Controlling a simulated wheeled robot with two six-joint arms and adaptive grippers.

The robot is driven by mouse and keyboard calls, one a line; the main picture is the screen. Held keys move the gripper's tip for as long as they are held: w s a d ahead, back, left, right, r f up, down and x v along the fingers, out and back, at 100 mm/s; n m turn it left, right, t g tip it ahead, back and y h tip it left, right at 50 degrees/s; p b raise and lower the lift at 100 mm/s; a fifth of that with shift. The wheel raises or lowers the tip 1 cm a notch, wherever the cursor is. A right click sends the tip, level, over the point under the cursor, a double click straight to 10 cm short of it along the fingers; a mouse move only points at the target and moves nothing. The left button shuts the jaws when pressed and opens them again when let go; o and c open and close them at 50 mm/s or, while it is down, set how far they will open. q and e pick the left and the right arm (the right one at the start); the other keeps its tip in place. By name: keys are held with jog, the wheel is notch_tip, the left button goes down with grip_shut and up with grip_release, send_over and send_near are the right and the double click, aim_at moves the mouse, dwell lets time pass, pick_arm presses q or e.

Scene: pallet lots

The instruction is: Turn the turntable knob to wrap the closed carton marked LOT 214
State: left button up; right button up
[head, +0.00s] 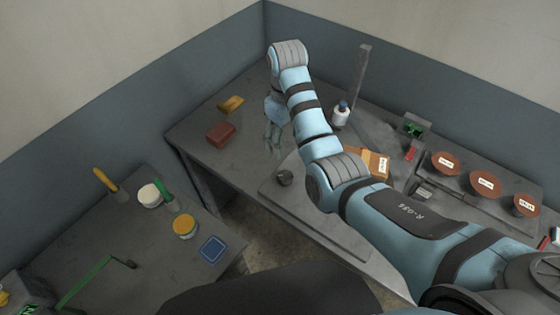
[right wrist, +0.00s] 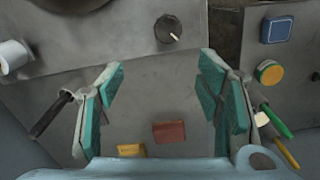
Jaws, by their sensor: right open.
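The turntable knob (head: 284,178) is a small dark round knob on a grey base plate (head: 325,222). In the right wrist view the knob (right wrist: 168,28) shows a pale pointer line and stands beyond my fingertips. An orange-brown carton (head: 382,165) with a pale label is partly hidden behind my right arm; its lettering is too small to read. A dark round edge, likely the turntable (right wrist: 75,4), shows at the top left of the wrist view. My left gripper is not in view.
A red-brown block (head: 221,134) and a yellow block (head: 230,103) lie at the table's left. A white bottle (head: 341,114) and a grey post (head: 359,85) stand behind my arm. Labelled round pieces (head: 485,184) lie right. A side table holds a yellow-topped jar (head: 184,226).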

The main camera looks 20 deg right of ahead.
aim_at(286, 176)
jog(key=s+f, duration=0.1)
jog(key=f, duration=0.2)
jog(key=s+f+b, duration=0.1)
jog(key=f, duration=0.2)
jog(key=s+f+b, duration=0.1)
jog(key=f, duration=0.3)
jog(key=shift+s+a+f, duration=0.1)
jog(key=shift+s+a, duration=0.15)
jog(key=shift+s, duration=0.05)
jog(key=f, duration=0.1)
jog(key=w+f, duration=0.1)
jog(key=shift+w+f, duration=0.2)
jog(key=shift+f, duration=0.2)
jog(key=shift+w+d+f, duration=0.1)
jog(key=shift+w+f, duration=0.1)
jog(key=shift+w, duration=0.1)
jog(key=shift+s+r, duration=0.1)
jog(key=shift+s, duration=0.05)
jog(key=shift+s+r, duration=0.2)
jog(key=shift+s, duration=0.1)
jog(key=c, duration=1.2)
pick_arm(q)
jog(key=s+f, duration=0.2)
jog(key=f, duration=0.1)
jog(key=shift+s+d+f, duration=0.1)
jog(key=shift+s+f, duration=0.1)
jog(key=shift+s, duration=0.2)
pick_arm(e)
jog(key=shift+o, duration=0.2)
